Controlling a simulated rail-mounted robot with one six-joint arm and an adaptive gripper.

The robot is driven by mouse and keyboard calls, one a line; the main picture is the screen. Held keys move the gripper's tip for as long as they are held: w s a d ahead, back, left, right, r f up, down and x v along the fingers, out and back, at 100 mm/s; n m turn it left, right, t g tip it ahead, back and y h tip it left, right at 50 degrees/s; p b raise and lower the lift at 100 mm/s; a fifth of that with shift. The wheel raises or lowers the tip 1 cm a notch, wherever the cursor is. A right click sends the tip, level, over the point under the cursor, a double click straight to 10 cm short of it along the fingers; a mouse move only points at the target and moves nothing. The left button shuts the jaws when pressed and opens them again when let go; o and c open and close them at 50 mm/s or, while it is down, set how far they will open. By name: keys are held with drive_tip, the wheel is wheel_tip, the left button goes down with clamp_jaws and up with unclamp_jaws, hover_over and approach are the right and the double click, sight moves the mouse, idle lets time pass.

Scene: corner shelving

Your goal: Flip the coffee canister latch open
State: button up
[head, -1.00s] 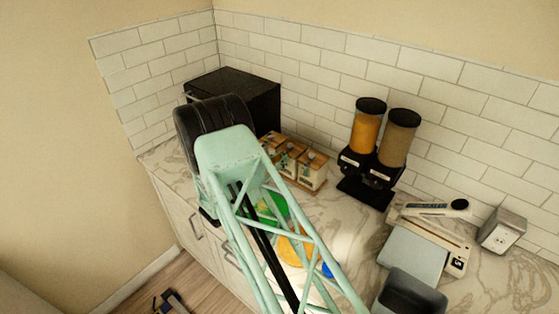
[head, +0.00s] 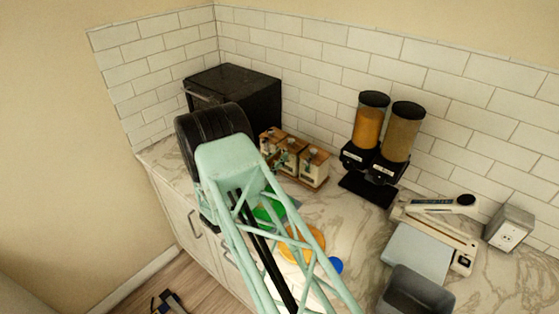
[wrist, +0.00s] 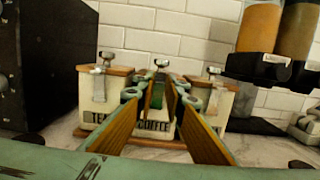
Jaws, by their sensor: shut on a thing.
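The coffee canister (wrist: 152,126) is the middle one of three white canisters with wooden lids. It stands upright behind my gripper, its label partly covered by the fingers. It also shows in the head view (head: 291,155). My gripper (wrist: 160,92) reaches to the upper front of this canister, with brown-padded fingers on both sides of its middle. It is shut on the latch area at the canister's front. The latch itself is mostly hidden between the fingers, so its angle cannot be told. The lid looks closed, with a metal knob (wrist: 161,64) on top.
The tea canister (wrist: 104,98) stands close on the left and another canister (wrist: 214,102) on the right, both on a wooden tray (head: 314,183). A black appliance (head: 240,92) is at left, a cereal dispenser (head: 382,140) at right. A tiled wall is behind.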

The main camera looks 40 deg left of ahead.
drive_tip(key=shift+s+f+t+b, duration=0.25)
drive_tip(key=shift+t+b, duration=0.45)
drive_tip(key=shift+b, duration=0.8)
drive_tip(key=o, duration=0.8)
drive_tip(key=shift+o, duration=0.2)
drive_tip(key=shift+s, duration=0.2)
drive_tip(key=s, duration=1.2)
drive_tip(key=shift+s+f, duration=0.15)
drive_tip(key=shift+s, duration=0.25)
